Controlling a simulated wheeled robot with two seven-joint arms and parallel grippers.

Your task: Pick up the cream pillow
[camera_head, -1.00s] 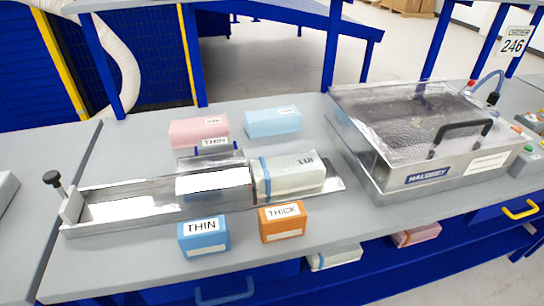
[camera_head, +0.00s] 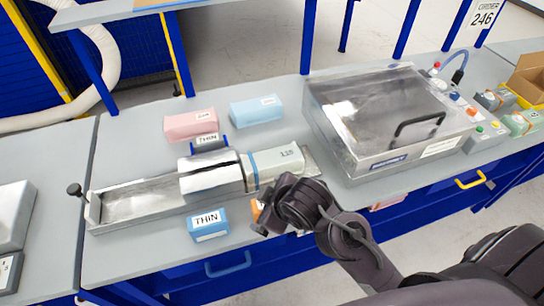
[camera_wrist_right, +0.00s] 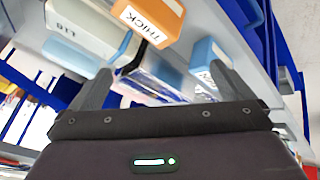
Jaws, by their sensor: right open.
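A cream pillow (camera_head: 278,162) with a blue band at one end lies on the right end of the metal trough (camera_head: 135,204), touching or close to the metal sleeve (camera_head: 212,174). A pale block with a blue band, likely this pillow (camera_wrist_right: 80,32), shows in the right wrist view. My right gripper (camera_head: 285,208) is in front of the trough, near the orange THICK box (camera_head: 256,210), which it partly hides. In the right wrist view the fingers of my right gripper (camera_wrist_right: 163,82) are apart, with no hold on anything visible. My left gripper is not in view.
The blue THIN box (camera_head: 208,224) stands in front of the trough. Pink (camera_head: 190,124) and light blue (camera_head: 256,111) pillows lie behind it. A large metal machine with a clear lid (camera_head: 385,105) stands to the right. The orange THICK box (camera_wrist_right: 150,18) is close to my right gripper.

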